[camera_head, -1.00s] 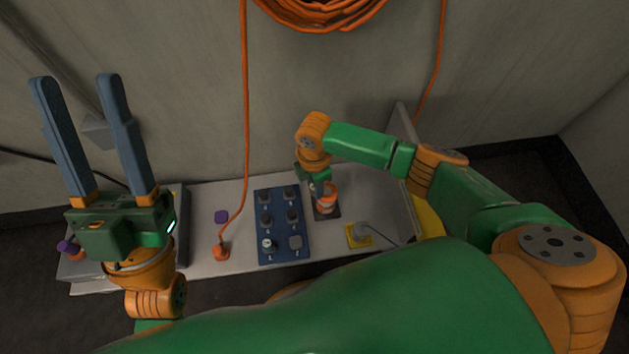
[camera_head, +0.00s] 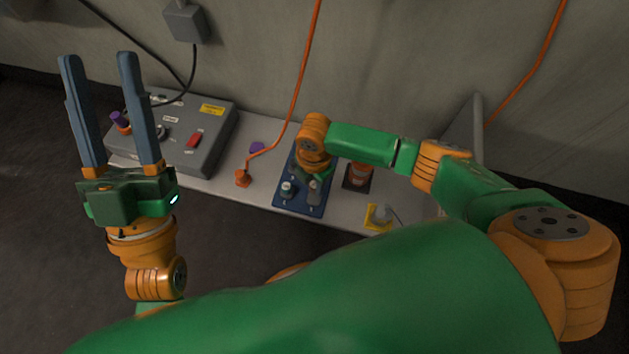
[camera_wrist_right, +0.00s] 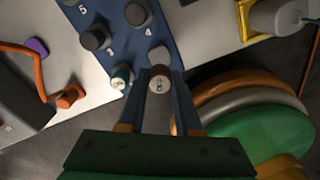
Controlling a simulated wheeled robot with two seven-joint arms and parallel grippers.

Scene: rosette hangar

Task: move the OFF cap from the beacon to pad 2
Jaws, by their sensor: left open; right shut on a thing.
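A teal-and-white cap (camera_wrist_right: 121,77) sits on the front left pad, also in the head view (camera_head: 288,188). The orange beacon (camera_head: 358,175) stands on a dark base right of the board. My left gripper (camera_head: 97,60) is open and empty, raised at left.
A grey control box (camera_head: 218,135) with a red switch stands on the left of the bench. An orange plug (camera_head: 243,178) with its cable lies between box and board. A grey fitting (camera_head: 380,214) on a yellow plate is at right. An upright panel (camera_head: 464,135) bounds the bench's right.

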